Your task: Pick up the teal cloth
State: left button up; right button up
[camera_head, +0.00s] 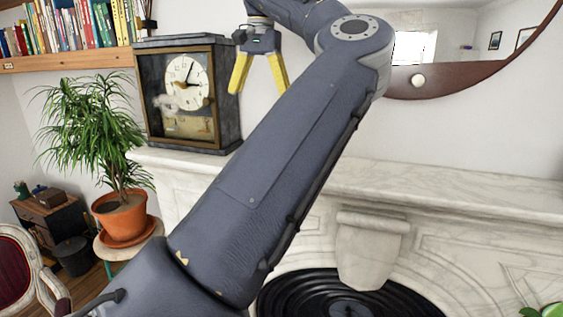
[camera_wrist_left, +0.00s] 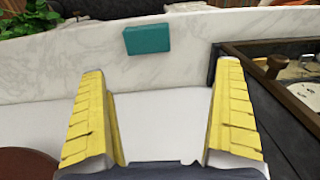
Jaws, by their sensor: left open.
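The teal cloth (camera_wrist_left: 147,39) is a small, flat rectangle on the white marble mantel (camera_wrist_left: 60,68) in the left wrist view. It does not show in the head view, where my left arm covers part of the mantel (camera_head: 450,182). My left gripper (camera_head: 260,88) is open and empty, with yellow fingers pointing down, high above the mantel and right of the clock. In the left wrist view the cloth lies beyond the tips of the open gripper (camera_wrist_left: 159,72), roughly between their lines and apart from them. My right gripper is not in view.
A dark-framed clock (camera_head: 188,92) stands on the mantel and also shows at the right of the left wrist view (camera_wrist_left: 285,85). A round brown mirror frame (camera_head: 440,88) hangs on the wall. A potted plant (camera_head: 122,217) stands at left. The mantel's right stretch looks clear.

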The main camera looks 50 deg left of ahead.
pick_arm(q)
jog(key=f, duration=0.3)
jog(key=w+d+f, duration=0.1)
jog(key=f, duration=0.3)
jog(key=d+f, duration=0.1)
jog(key=f, duration=0.3)
jog(key=shift+w+f, duration=0.25)
jog(key=shift+w, duration=0.05)
jog(key=shift+a+f, duration=0.2)
jog(key=shift+f, duration=2.95)
jog(key=c, duration=0.9)
